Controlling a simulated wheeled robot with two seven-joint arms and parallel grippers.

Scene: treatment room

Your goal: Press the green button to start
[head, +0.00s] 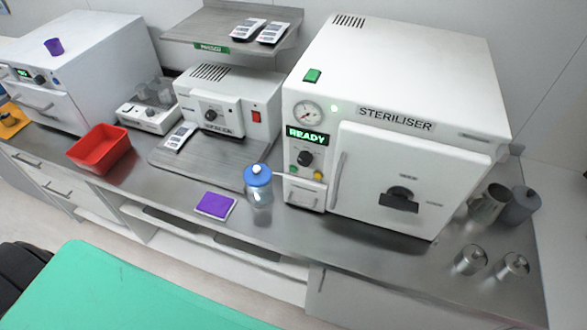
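A white steriliser (420,75) stands on the right of the metal counter, with its door (385,165) shut. Its green display (306,136) reads READY. A small green button (293,169) is low on its control panel, left of a yellow button (317,175) and below a black knob (306,158). Neither of my grippers is in view.
A blue-capped bottle (259,187) stands on the counter just left of the steriliser's front, beside a purple pad (215,205). A red tray (100,150) is farther left. Metal pots (471,260) stand at the right. A green padded surface (130,295) fills the lower left.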

